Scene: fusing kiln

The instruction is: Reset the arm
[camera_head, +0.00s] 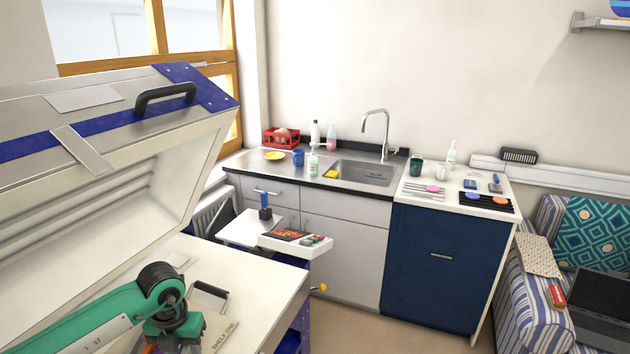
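My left arm, green with dark joints, comes in from the lower left over the white kiln bench. Its wrist end (175,330) is at the bottom edge of the picture, and the fingers are cut off or hidden there, so I cannot see whether they are open or shut. My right arm and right gripper are not in view. The kiln (120,150) has its lid raised, with a black handle (165,93) on its front. A card marked "SHELF ONE" (222,335) lies on the bench beside my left wrist.
A black-handled tool (210,292) lies just behind my wrist on the bench (265,290). A small stand with a tray (295,241) is beyond it. A sink counter (235,162), blue cabinet (440,255) and striped sofa (530,300) line the far side. Floor (400,335) is clear between.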

